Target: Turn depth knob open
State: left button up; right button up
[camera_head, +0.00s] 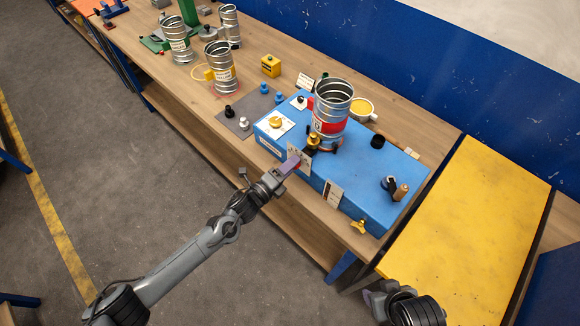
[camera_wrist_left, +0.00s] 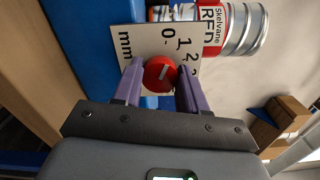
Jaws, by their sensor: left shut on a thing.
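The depth knob (camera_wrist_left: 160,74) is red with a pale pointer line, on a white dial plate (camera_wrist_left: 140,45) marked "mm" with numbers. The plate also shows at the front edge of the blue machine (camera_head: 368,180) in the head view. My left gripper (camera_head: 292,163) is at that plate. In the left wrist view its two purple fingers (camera_wrist_left: 157,82) are closed on the sides of the red knob. The pointer line is tilted toward the numbers. My right gripper (camera_head: 374,300) is at the bottom right of the head view, away from the machine; its fingers are unclear.
A ribbed metal duct (camera_head: 333,100) with a red label stands on the blue machine beside the plate. A yellow knob (camera_head: 277,122), a second white scale plate (camera_head: 333,193) and a wooden-handled lever (camera_head: 401,191) are also on it. More ducts (camera_head: 221,68) stand farther back.

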pick_arm(q)
jog(key=shift+s+n+p, duration=0.1)
jog(key=shift+n+p, duration=0.5)
jog(key=shift+n, duration=11.1)
jog(key=shift+f, duration=0.1)
jog(key=o, duration=1.1)
jog(key=shift+c, duration=0.2)
